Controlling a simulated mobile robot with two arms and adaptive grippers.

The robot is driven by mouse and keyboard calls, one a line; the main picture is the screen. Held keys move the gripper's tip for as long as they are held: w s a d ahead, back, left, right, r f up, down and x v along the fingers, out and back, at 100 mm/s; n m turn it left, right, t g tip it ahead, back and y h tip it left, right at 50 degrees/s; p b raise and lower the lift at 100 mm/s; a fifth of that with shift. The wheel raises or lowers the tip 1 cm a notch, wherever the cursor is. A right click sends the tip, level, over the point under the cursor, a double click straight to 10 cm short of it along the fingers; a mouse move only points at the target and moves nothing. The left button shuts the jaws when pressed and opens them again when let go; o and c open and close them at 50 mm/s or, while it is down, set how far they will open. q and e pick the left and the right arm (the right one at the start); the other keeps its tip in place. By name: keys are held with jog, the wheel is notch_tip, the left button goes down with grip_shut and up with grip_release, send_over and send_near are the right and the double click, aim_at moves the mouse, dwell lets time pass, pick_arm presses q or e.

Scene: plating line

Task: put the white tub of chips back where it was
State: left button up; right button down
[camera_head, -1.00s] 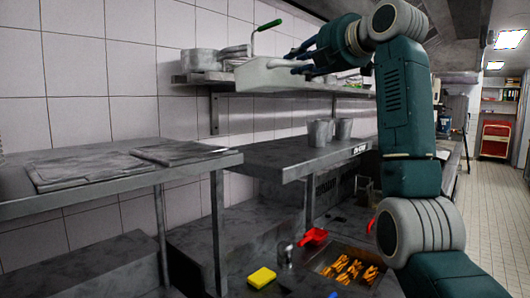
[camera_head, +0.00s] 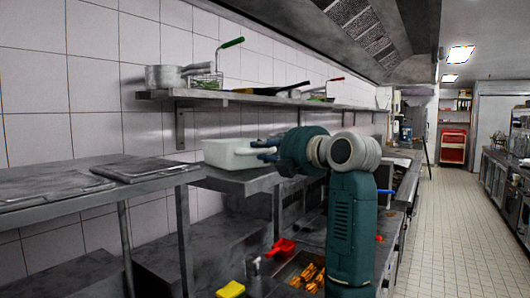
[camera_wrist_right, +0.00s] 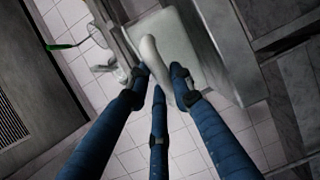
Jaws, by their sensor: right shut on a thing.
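The white tub (camera_head: 230,154) is in my right gripper (camera_head: 266,153), below the wall shelf and near the height of the steel counter. Whether it touches the counter cannot be told. In the right wrist view the blue fingers (camera_wrist_right: 158,88) are shut on the tub's thick white rim (camera_wrist_right: 152,62). The tub's pale body (camera_wrist_right: 170,38) shows behind it; no chips can be made out in it. Golden chips (camera_head: 310,277) lie in a recessed pan lower down. My left gripper is not in view.
The wall shelf (camera_head: 262,99) above carries pots (camera_head: 163,77) and a green-handled basket (camera_head: 206,80). A steel table (camera_head: 90,181) with flat boards is at the left. A red scoop (camera_head: 281,248) and yellow sponge (camera_head: 231,289) lie low in front. The aisle floor (camera_head: 433,220) is clear.

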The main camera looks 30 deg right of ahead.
jog(key=shift+w+f, duration=0.1)
jog(key=shift+f, duration=0.45)
jog(key=c, duration=1.5)
grip_release()
jog(key=shift+c, duration=0.2)
jog(key=shift+s, duration=0.2)
pick_arm(q)
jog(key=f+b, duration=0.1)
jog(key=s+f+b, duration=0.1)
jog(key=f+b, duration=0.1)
jog(key=b, duration=0.1)
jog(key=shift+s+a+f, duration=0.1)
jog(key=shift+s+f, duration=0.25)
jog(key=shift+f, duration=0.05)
pick_arm(e)
jog(key=s+d, duration=0.1)
jog(key=s, duration=1)
jog(key=shift+s+d+r, duration=0.3)
jog(key=shift+d+r, duration=0.1)
jog(key=shift+r, duration=0.05)
